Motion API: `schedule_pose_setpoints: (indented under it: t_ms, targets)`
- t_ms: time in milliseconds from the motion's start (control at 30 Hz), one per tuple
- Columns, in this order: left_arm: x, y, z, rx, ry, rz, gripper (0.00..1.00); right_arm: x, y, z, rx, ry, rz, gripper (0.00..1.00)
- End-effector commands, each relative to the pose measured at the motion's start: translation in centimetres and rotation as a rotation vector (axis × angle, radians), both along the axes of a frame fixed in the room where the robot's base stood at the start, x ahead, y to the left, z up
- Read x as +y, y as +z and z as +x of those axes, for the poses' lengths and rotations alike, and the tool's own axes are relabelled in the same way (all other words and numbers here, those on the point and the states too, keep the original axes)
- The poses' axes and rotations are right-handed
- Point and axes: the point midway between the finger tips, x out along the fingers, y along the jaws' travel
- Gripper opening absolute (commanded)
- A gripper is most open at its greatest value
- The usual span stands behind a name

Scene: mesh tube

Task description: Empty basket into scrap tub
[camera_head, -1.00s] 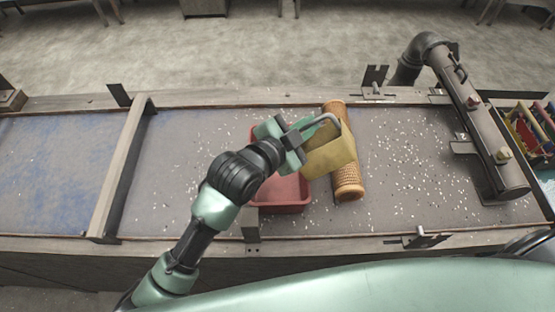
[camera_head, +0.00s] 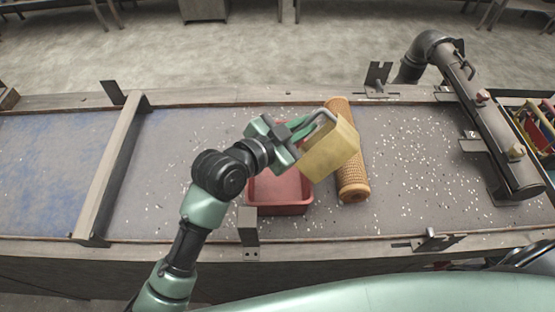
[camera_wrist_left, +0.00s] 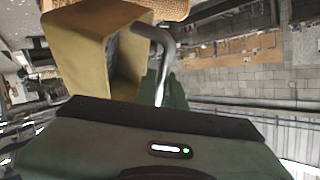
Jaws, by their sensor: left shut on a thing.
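A tan, box-shaped basket (camera_head: 335,154) with a bent metal handle hangs tilted above the table. My left gripper (camera_head: 298,136) is shut on its handle. In the left wrist view the basket (camera_wrist_left: 72,48) shows at the upper left, its open side toward the handle (camera_wrist_left: 164,60); I cannot see what is inside. The red scrap tub (camera_head: 281,208) stands on the table below and to the left of the basket, partly hidden by my gripper and arm. No scrap shows on the visible part of its floor. My right gripper is not in view.
An orange mesh tube (camera_head: 352,180) lies just right of the basket and tub. A dark pipe (camera_head: 490,130) runs along the right side. A wooden crossbar (camera_head: 113,170) spans the table at left. White bits are scattered on the grey surface (camera_head: 410,170).

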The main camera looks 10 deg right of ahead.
Motion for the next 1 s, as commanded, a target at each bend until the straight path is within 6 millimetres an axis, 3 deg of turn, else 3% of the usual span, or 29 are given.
schedule_pose_setpoints:
  t_ms: [700,1000]
  targets:
    - [0.7,-1.9,0.7,0.162,-0.004,-0.165,0.00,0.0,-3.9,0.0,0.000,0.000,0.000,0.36]
    - [1.5,-1.5,1.4,0.219,-0.006,-0.223,0.00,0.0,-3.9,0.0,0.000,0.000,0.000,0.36]
